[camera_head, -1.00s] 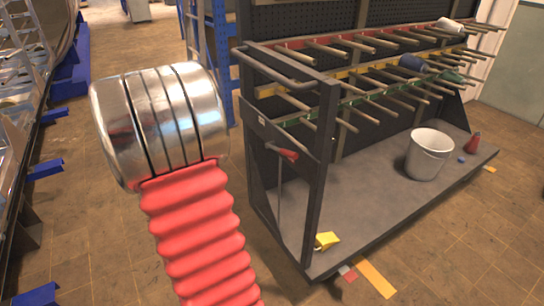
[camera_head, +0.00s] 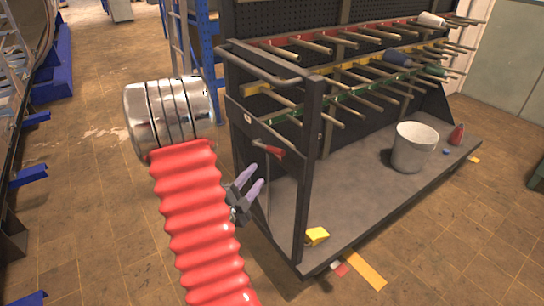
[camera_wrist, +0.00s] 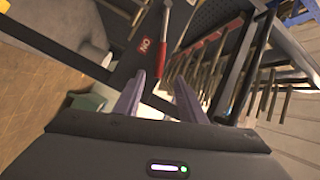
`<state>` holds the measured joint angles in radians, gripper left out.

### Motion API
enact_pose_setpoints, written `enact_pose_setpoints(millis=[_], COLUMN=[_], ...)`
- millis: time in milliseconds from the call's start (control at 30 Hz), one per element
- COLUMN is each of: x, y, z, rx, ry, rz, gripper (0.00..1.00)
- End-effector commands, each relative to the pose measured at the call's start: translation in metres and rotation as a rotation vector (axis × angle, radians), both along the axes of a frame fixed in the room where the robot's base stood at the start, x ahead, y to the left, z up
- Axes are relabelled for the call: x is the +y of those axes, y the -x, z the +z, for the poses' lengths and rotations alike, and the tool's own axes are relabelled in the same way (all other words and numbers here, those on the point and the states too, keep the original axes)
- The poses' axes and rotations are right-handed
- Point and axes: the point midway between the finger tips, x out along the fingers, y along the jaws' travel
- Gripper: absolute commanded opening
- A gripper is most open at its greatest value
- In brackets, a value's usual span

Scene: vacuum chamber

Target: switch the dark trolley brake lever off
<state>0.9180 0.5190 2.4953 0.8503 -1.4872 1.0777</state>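The dark trolley (camera_head: 312,170) stands right of centre in the head view. Its brake lever (camera_head: 268,149) has a red handle on the end frame, pointing right and slightly down. In the wrist view the lever (camera_wrist: 161,60) shows a metal shaft and red grip, beside a red label (camera_wrist: 145,45) with white letters that appear inverted. My gripper (camera_head: 254,175) has purple fingers, open and empty, just below the red handle in the head view. In the wrist view the gripper (camera_wrist: 159,77) has the red grip's end showing between and beyond its fingertips; contact cannot be told.
The trolley's bed holds a white bucket (camera_head: 413,150), a red cone-like object (camera_head: 457,135) and a yellow block (camera_head: 317,236). Rows of pegs (camera_head: 350,85) project above the bed. A blue ladder-like frame (camera_head: 203,60) stands behind my arm. Floor left of the trolley is open.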

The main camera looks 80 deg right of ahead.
Motion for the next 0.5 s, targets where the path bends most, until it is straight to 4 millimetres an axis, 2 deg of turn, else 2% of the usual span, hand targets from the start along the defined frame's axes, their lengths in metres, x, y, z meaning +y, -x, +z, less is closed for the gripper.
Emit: enact_pose_setpoints(millis=[167, 500], x=[-0.018, -0.068], y=[0.005, 0.014], z=[0.0, 0.0], rx=[0.0, 0.0], ry=[-0.001, 0.0], rz=[-0.003, -0.002], gripper=[0.37, 0.37])
